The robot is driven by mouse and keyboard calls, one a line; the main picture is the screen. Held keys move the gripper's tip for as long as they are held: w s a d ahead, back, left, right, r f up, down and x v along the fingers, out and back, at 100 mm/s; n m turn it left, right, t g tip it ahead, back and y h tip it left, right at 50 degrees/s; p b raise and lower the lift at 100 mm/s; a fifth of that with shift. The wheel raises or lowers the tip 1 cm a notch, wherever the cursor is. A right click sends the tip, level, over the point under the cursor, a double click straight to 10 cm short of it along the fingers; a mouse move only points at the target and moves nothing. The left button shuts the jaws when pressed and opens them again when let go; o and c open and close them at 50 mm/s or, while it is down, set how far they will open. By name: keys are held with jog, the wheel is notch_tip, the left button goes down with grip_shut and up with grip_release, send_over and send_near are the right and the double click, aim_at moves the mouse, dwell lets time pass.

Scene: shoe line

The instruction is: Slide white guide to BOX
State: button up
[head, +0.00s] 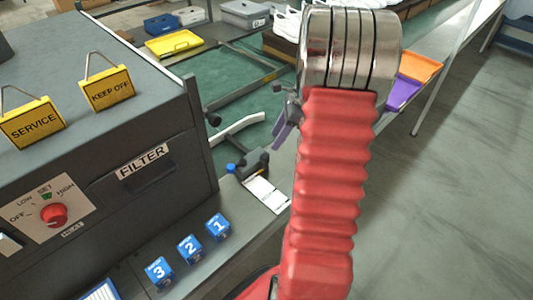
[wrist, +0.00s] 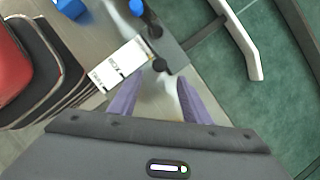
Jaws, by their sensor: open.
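The white guide (head: 238,129) is a slim bent bar above the green belt, left of my arm. It also shows at the upper right in the wrist view (wrist: 240,45). A dark bracket with a blue knob (head: 231,168) sits near its lower end. A white label plate (head: 266,194) lies in front of the bracket. In the wrist view the plate (wrist: 120,62) carries small lettering that seems to include BOX. My gripper (wrist: 158,100) is open and empty, its purple fingers apart near the bracket and left of the guide. In the head view my arm hides most of it.
A dark machine (head: 165,130) with FILTER, SERVICE and KEEP OFF signs stands at left. Blue numbered blocks (head: 190,248) stand beside it. Rails cross the green belt (head: 232,85). Yellow (head: 173,43), orange (head: 420,66) and purple trays lie farther back. Open floor is at right.

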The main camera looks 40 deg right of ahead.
aim_at(265, 156)
jog(key=x, duration=0.9)
jog(key=shift+f, duration=0.15)
grip_shut()
dwell(0.4)
